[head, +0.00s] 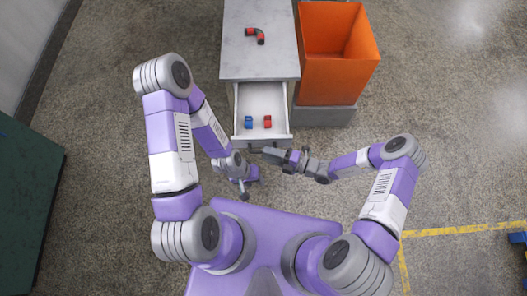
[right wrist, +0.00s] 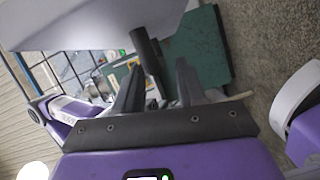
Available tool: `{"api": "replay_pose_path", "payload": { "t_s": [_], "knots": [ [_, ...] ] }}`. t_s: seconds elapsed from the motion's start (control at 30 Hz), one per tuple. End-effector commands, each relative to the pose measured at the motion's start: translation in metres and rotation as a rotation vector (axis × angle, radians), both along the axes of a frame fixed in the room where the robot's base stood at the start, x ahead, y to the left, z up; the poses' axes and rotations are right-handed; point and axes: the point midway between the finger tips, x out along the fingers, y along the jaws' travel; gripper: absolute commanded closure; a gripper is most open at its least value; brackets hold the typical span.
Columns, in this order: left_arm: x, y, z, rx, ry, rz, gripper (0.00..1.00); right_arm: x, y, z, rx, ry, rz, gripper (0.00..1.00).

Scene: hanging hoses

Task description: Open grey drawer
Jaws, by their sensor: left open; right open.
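The grey drawer (head: 283,103) is pulled out of the front of the grey cabinet (head: 262,61), and its inside shows from above. A blue piece (head: 249,122) and a red piece (head: 267,121) lie in it. My right gripper (head: 270,154) is open just in front of the drawer's front edge. In the right wrist view its open fingers (right wrist: 157,88) are near a dark bar (right wrist: 148,52) by a pale grey panel (right wrist: 95,22); I cannot tell whether they touch it. My left gripper (head: 243,190) is open and empty, lower and left of the right one.
A black and red bent hose piece (head: 257,36) lies on the cabinet top. An orange bin (head: 338,87) stands on a grey block (head: 325,116) right of the cabinet. A dark green surface (head: 28,200) is at the left.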

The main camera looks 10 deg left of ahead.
Motion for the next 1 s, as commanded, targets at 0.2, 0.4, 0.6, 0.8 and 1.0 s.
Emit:
{"api": "replay_pose_path", "payload": {
  "t_s": [0.2, 0.4, 0.6, 0.8, 1.0],
  "knots": [
    [0.0, 0.0, 0.006, 0.0, 0.0, 0.0, 0.57, -0.005, -0.034, 0.003, -0.002, 0.0, -0.001, 0.6],
    [0.0, 0.0, 0.007, 0.0, 0.0, 0.0, 0.57, -0.007, -0.044, 0.003, -0.001, 0.0, 0.0, 0.6],
    [0.0, 0.0, 0.007, 0.0, 0.0, 0.0, 0.57, -0.007, -0.044, 0.003, -0.001, 0.0, 0.0, 0.6],
    [0.0, 0.0, 0.007, 0.0, 0.0, 0.0, 0.57, -0.007, -0.043, 0.003, -0.001, 0.0, 0.0, 0.6],
    [0.0, 0.0, 0.007, 0.0, 0.0, 0.0, 0.57, -0.013, -0.042, 0.003, -0.025, -0.03, 0.033, 0.6]
  ]
}}
